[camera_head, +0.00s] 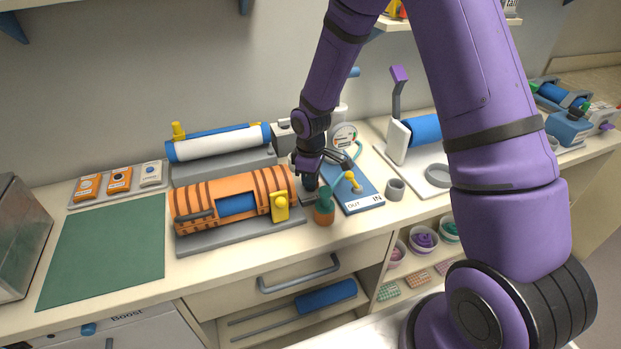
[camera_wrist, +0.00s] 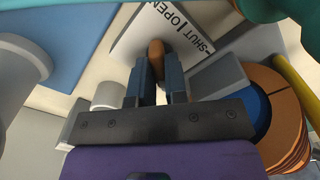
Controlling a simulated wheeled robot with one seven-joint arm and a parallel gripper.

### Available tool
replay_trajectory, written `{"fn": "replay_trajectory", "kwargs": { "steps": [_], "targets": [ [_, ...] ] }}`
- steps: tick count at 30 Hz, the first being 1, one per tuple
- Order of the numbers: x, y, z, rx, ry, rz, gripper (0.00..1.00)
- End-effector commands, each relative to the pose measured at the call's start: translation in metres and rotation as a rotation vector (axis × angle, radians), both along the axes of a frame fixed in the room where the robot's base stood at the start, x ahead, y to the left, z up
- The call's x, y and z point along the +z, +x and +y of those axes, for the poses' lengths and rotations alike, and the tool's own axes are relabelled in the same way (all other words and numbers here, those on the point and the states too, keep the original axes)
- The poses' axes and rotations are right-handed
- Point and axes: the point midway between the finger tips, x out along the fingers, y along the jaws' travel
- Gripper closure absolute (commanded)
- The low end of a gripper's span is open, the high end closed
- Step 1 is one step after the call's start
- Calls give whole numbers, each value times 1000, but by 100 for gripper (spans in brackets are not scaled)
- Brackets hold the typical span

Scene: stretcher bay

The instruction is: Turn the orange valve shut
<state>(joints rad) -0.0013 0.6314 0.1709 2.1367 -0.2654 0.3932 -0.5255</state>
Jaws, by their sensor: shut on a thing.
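The orange valve handle (camera_wrist: 157,50) shows in the wrist view between the two fingers of my gripper (camera_wrist: 158,72), which is shut on it. Only its rounded end is visible; the fingers hide the rest. A white plate (camera_wrist: 143,34) lettered SHUT and OPEN lies right beside the handle. I cannot tell exactly which word the handle points to. In the head view my gripper (camera_head: 308,184) is down at the counter, between the orange striped cylinder and the blue board, and it hides the valve.
A green cactus in a terracotta pot (camera_head: 324,212) stands close in front of my gripper. The blue board (camera_head: 366,200) with a yellow lever (camera_head: 352,180) is just right. The orange striped cylinder (camera_head: 185,200) is left. A grey ring (camera_head: 395,189) stands further right. The green mat (camera_head: 105,245) is bare.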

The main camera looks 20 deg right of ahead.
Motion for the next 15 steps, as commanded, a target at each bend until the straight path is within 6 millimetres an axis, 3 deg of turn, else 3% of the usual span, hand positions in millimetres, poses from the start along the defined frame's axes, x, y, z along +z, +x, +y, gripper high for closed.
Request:
{"fn": "replay_trajectory", "kwargs": {
  "steps": [15],
  "targets": [
    [1, 1, -1, 455, 0, -2, 100]
  ]
}}
